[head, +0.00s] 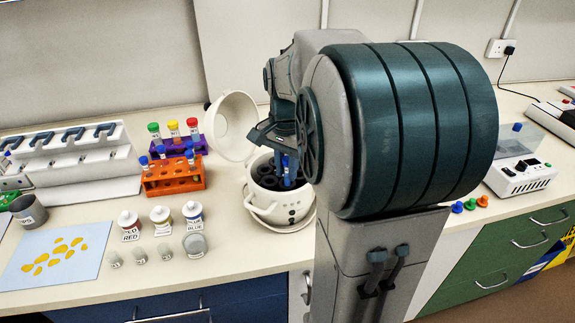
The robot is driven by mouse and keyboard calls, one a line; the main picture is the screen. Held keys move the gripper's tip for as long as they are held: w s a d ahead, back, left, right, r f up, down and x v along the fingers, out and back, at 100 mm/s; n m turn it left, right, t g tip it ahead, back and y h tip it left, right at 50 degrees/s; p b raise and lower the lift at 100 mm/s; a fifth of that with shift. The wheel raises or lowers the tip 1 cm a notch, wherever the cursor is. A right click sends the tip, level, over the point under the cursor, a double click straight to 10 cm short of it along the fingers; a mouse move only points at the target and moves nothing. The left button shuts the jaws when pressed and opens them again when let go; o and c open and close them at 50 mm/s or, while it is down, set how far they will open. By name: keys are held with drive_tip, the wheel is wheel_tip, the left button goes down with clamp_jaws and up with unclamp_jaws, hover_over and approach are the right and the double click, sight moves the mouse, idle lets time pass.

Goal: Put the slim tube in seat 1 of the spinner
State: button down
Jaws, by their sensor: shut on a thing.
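The spinner (262,212) is a white round pot on the bench with its lid (237,124) swung open at its back left. Dark round seats (266,182) show inside it; I cannot read their numbers. My gripper (287,180) points down into the spinner's open bowl, toward its right side. It is shut on the slim tube (286,163), of which only a little blue shows between the fingers. The tube's lower end is hidden, so I cannot tell whether it is in a seat. My arm hides the spinner's right part.
An orange rack (172,183) with blue-capped tubes and a purple rack (207,150) with taller capped tubes stand left of the spinner. Red, yellow and blue-labelled bottles (161,219) stand in front. A pipette stand (82,160) is far left.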

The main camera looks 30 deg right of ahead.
drive_tip(key=shift+f+b, duration=0.6)
drive_tip(key=shift+f, duration=0.4)
drive_tip(key=c, duration=1.2)
unclamp_jaws()
drive_tip(key=shift+c, duration=0.2)
wheel_tip(320, 180, up, 14)
drive_tip(key=shift+f+p, duration=0.1)
drive_tip(key=shift+p, duration=0.25)
